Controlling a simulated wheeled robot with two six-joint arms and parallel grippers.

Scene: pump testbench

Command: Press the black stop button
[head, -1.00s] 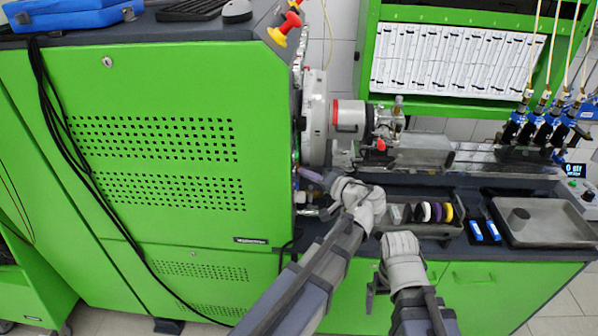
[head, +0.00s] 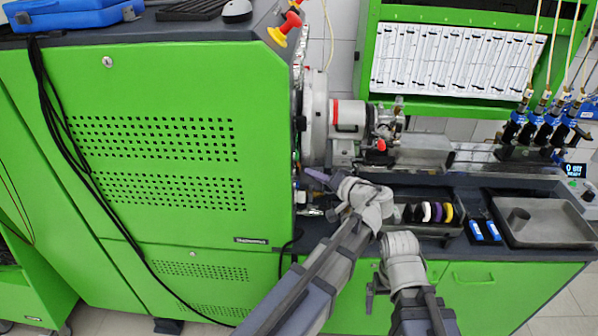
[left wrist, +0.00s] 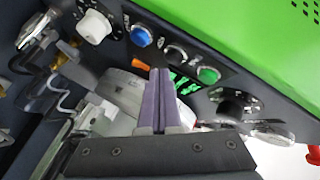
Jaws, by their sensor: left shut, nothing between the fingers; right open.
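The black stop button (left wrist: 176,53) shows in the left wrist view as a dark round button in a metal ring. It sits between a blue button (left wrist: 142,36) and a green button (left wrist: 208,75) on the dark panel. My left gripper (left wrist: 158,72) is shut and empty. Its purple-grey fingertips appear just below the black button in that picture; I see no clear contact. In the head view my left gripper (head: 316,175) is beside the machine's right edge, and the buttons are hidden there. My right gripper (head: 372,288) is open, in front of the bench.
A white knob (left wrist: 95,27) and a black knob (left wrist: 235,105) flank the buttons. The green cabinet (head: 150,90) stands left of my left arm. The chuck (head: 316,117) is above my gripper. A tray with coloured rings (head: 438,212) and a grey tray (head: 560,225) lie right.

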